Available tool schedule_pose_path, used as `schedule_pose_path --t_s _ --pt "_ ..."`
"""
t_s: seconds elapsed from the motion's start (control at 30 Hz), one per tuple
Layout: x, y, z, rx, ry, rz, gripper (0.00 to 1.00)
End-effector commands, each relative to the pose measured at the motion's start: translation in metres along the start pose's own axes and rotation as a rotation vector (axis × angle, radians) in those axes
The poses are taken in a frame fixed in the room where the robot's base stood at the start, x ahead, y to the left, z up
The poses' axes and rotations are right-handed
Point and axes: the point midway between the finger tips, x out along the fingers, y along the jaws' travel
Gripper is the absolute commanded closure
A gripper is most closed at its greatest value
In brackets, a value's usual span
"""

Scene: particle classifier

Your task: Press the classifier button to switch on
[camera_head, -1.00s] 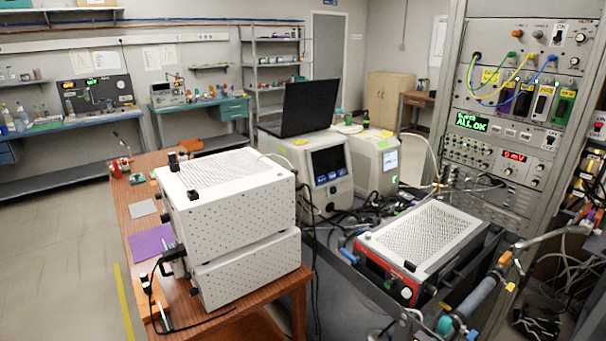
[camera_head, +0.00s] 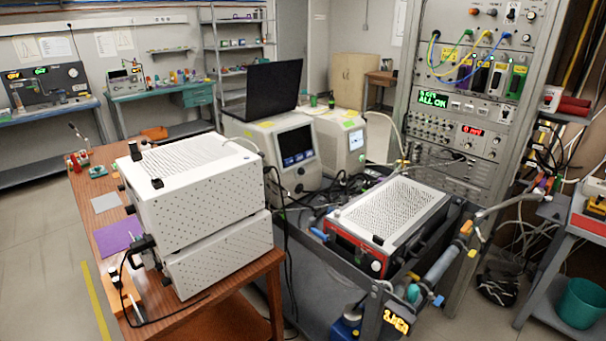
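Several instruments could be the classifier, and I cannot tell which one it is. Two white perforated boxes (camera_head: 190,195) are stacked on a wooden table at the left. Behind them stands a beige instrument with a dark screen (camera_head: 296,146) and small blue marks on it. A second beige instrument (camera_head: 342,141) with a small lit display is beside it. A box with a red-framed front (camera_head: 394,212) and a round knob sits in a grey cart. I cannot make out a power button for certain. My gripper is not in view.
A tall rack (camera_head: 437,68) with cables and lit displays stands behind the cart (camera_head: 318,262). A black laptop (camera_head: 263,93) sits on the first beige instrument. The wooden table (camera_head: 228,283) is at front left. A teal bin (camera_head: 581,302) is at right. Floor is clear at far left.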

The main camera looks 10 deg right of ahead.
Motion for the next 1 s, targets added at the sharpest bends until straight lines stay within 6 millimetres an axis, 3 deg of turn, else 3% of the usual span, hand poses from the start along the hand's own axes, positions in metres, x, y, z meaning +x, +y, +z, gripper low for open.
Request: schedule_pose_path --t_s 0.13,0.4,1.0 --pt "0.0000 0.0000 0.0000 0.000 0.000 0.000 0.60" --pt "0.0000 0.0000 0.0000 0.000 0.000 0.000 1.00" --pt "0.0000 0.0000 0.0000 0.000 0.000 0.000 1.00"
